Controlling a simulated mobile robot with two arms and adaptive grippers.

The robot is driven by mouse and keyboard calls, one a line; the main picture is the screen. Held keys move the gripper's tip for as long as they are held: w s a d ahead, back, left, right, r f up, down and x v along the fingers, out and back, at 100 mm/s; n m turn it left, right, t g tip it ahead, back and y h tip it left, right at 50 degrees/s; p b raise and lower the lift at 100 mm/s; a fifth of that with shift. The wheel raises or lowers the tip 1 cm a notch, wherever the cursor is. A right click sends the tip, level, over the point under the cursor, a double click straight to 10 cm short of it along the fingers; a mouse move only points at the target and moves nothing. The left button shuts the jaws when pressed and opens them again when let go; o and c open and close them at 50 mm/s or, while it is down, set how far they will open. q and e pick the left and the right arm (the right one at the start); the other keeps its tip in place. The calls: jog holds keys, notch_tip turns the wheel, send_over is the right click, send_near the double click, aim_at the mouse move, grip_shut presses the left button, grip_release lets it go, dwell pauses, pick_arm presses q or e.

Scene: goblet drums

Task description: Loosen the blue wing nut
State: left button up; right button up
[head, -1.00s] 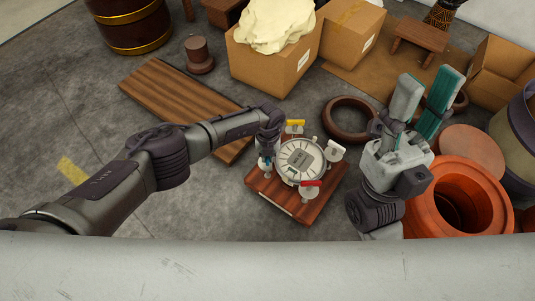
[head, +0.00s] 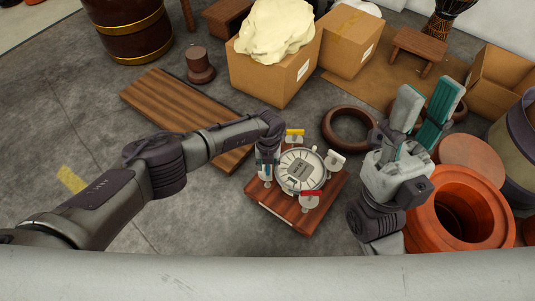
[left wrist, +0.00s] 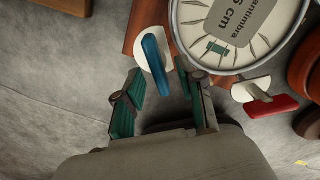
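The blue wing nut (left wrist: 155,60) stands beside the round white-faced drum fixture (left wrist: 238,40) on a white disc, seen in the left wrist view. In the head view the fixture (head: 301,170) sits on a reddish wooden board (head: 290,212), and my left gripper largely hides the blue nut. My left gripper (head: 265,172) is at the fixture's left side. In the left wrist view its fingers (left wrist: 160,72) are apart, with the blue nut's near end between or just beyond the tips; I cannot tell if they touch it. My right gripper (head: 430,88) is raised, open and empty.
A red wing nut (head: 311,195), a yellow one (head: 295,133) and a white disc (head: 335,159) stand around the fixture. An orange pot (head: 425,222) is at right, a dark ring (head: 349,124) behind. A wooden plank (head: 180,105) lies at left; the near-left floor is clear.

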pick_arm(q)
notch_tip(320, 180, up, 11)
dwell(0.4)
jog(key=shift+r, duration=0.1)
